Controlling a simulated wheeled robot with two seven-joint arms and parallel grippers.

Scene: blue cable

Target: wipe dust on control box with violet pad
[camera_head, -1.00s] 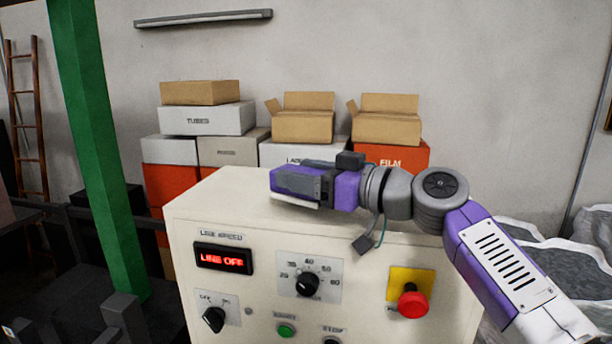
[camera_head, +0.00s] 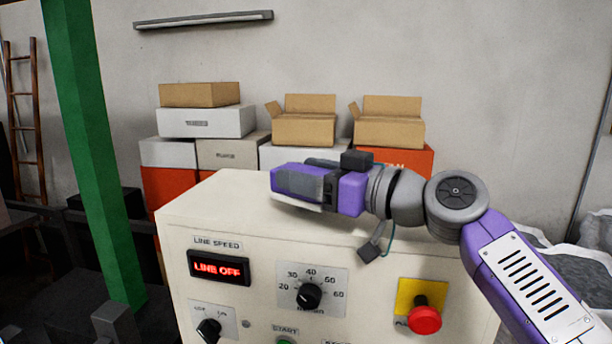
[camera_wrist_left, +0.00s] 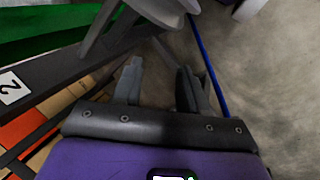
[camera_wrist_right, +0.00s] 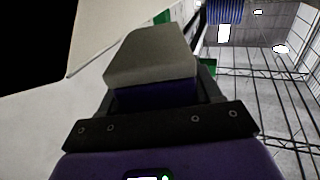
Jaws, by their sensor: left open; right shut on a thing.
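The cream control box (camera_head: 225,205) stands in front of me in the head view, with its flat top under my right gripper (camera_head: 292,186). That gripper points left and is shut on the violet pad. In the right wrist view the pad shows a pale grey block (camera_wrist_right: 150,55) with a violet band (camera_wrist_right: 155,97) between the fingers. I cannot tell whether the pad touches the top. I cannot make out dust clearly. My left gripper (camera_wrist_left: 160,88) shows only in the left wrist view, open and empty, over the floor.
A red stop button (camera_head: 424,320), a dial (camera_head: 309,296) and a lit LINE OFF display (camera_head: 218,268) are on the box front. Cardboard boxes (camera_head: 303,129) stack behind. A green post (camera_head: 90,150) stands left. A blue cable (camera_wrist_left: 208,68) passes beside my left gripper.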

